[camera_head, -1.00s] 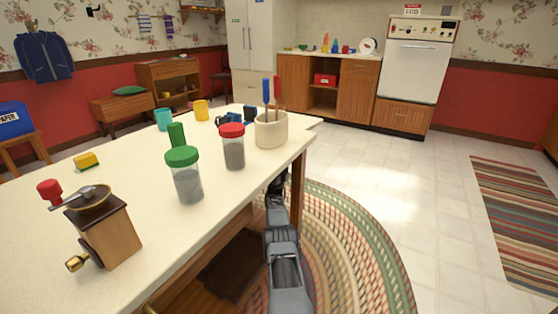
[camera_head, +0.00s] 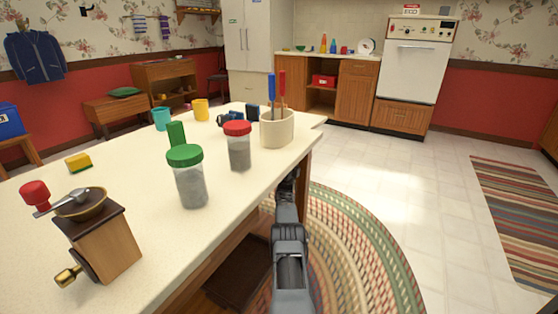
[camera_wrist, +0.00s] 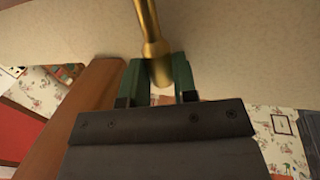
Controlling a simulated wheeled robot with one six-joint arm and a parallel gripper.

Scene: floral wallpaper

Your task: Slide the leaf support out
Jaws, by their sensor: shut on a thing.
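In the wrist view, a brass rod (camera_wrist: 148,22) with a wider end comes down from the top of the picture. I take it to be the leaf support or its pull, but cannot tell which. My gripper (camera_wrist: 160,76) has its green fingers on both sides of the brass end and is shut on it. In the head view, my arm reaches below the right edge of the table (camera_head: 110,175). My gripper and the brass rod are hidden there.
The table bears a coffee grinder (camera_head: 103,245), a green-lidded jar (camera_head: 190,185), a red-lidded jar (camera_head: 239,152) and a utensil crock (camera_head: 277,130). A brown wooden post (camera_wrist: 92,110) stands left of my gripper.

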